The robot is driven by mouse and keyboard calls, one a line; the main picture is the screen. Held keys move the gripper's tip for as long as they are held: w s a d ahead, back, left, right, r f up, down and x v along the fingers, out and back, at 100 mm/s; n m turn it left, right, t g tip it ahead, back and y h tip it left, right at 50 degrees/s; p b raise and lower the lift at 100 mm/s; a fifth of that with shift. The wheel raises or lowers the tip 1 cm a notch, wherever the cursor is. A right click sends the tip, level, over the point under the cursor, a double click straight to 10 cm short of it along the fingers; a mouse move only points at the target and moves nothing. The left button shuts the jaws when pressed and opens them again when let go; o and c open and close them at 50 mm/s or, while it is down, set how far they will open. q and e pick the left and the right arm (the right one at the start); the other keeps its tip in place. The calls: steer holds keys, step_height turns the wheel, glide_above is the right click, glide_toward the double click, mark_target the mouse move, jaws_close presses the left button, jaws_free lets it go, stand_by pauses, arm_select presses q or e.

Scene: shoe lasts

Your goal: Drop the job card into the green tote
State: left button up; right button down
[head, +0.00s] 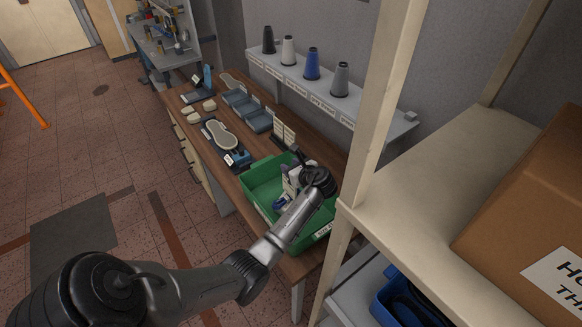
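The green tote (257,172) stands at the near end of the wooden bench, open at the top. My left arm reaches over it from the lower left. My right gripper is out of view.
A shoe-sole shape on a stand (222,135), grey-blue trays (259,121) and pale blocks lie farther along the bench. Thread cones stand on a wall shelf (322,97). A cream rack (420,170) with a cardboard box (540,200) blocks the right side.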

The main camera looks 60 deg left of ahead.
arm_select(q)
steer(key=s+v, duration=0.1)
steer(key=v, duration=1.1)
steer(key=shift+w, duration=0.45)
